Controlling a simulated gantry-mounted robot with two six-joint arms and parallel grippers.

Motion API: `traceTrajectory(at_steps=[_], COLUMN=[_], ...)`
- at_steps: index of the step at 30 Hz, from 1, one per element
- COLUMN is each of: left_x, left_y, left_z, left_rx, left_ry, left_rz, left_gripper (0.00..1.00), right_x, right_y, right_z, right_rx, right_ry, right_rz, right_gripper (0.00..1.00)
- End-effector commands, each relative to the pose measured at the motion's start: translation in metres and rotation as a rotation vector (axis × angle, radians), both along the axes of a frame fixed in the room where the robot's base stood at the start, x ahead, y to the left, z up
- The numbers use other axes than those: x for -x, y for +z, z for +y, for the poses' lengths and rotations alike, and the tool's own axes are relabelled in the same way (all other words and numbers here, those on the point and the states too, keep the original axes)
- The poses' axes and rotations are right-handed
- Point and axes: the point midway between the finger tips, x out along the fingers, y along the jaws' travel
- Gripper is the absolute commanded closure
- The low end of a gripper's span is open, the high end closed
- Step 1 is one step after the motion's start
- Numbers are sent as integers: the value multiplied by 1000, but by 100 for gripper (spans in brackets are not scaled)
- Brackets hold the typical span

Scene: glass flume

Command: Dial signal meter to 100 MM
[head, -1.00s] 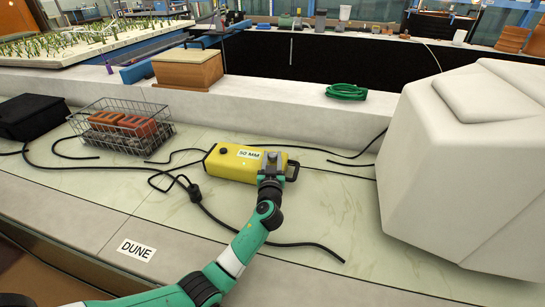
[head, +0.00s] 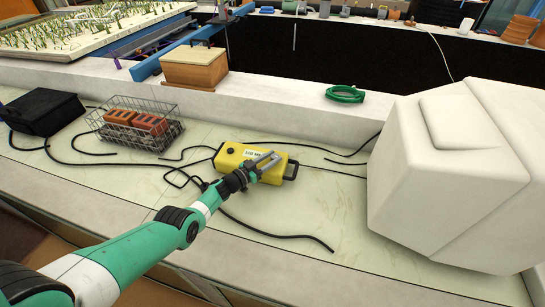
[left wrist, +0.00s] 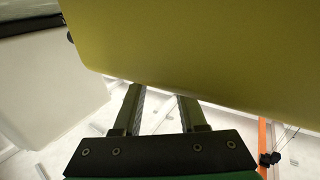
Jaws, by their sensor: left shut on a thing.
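The yellow signal meter (head: 230,163) lies on the pale bench near the middle of the head view, with a dark round spot at its left and a carry handle at its right end. Its white label (head: 252,154) seems to read 100 MM, but it is small and partly covered. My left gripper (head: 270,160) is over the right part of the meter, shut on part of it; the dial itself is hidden. In the left wrist view the meter's yellow side fills the top, and both fingers (left wrist: 160,97) reach behind its edge. My right gripper is not in view.
A wire basket with orange blocks (head: 138,118) and a black case (head: 43,110) stand to the left. A large white block (head: 425,190) stands to the right. Black cables (head: 270,229) lie around the meter. A green coil (head: 345,94) and wooden box (head: 195,68) sit on the ledge.

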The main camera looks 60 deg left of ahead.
Motion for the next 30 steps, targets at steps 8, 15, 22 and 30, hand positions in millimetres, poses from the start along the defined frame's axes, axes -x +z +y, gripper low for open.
traceTrajectory(at_steps=[8,15,22,30], left_x=[-1,0,0,0], left_y=[-3,-1,0,0], left_z=[3,2,1,1], left_rx=[-1,1,2,2], left_ry=[-151,-205,-214,-213], left_rz=[-5,0,1,1], left_gripper=[100,100,100,45], right_x=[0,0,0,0], right_y=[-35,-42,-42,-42], right_z=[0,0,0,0], right_rx=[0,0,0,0], right_ry=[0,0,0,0], right_rz=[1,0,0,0], right_gripper=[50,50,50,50])
